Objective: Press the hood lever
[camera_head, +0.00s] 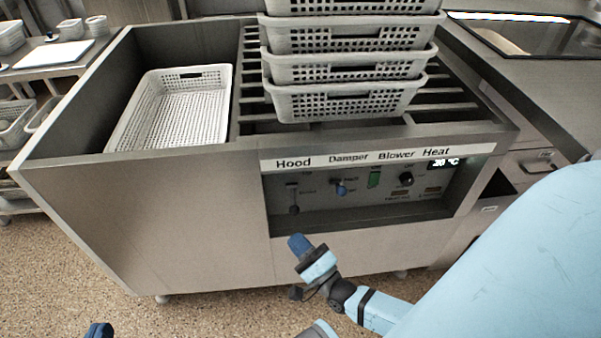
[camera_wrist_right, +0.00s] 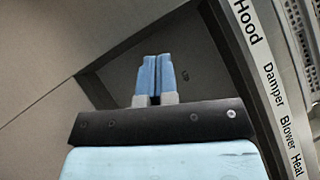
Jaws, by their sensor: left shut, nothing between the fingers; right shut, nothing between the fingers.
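The hood lever (camera_head: 294,197) is a small dark lever under the "Hood" label at the left end of the recessed control panel (camera_head: 330,210). My right gripper (camera_head: 298,242) is shut and empty, in front of and below the lever, apart from it in the head view. In the right wrist view its two blue fingers (camera_wrist_right: 154,78) are together and point into the recess; the lever is not clearly visible there and may be hidden behind them. My left gripper (camera_head: 99,331) shows only as a dark blue tip at the bottom edge, shut and empty.
The panel also holds a blue damper knob (camera_head: 341,188), a green blower switch (camera_head: 374,178) and a black heat knob (camera_head: 406,178). Stacked perforated baskets (camera_head: 345,104) stand on the slatted top, and one basket (camera_head: 120,127) sits in the left well. The floor in front is clear.

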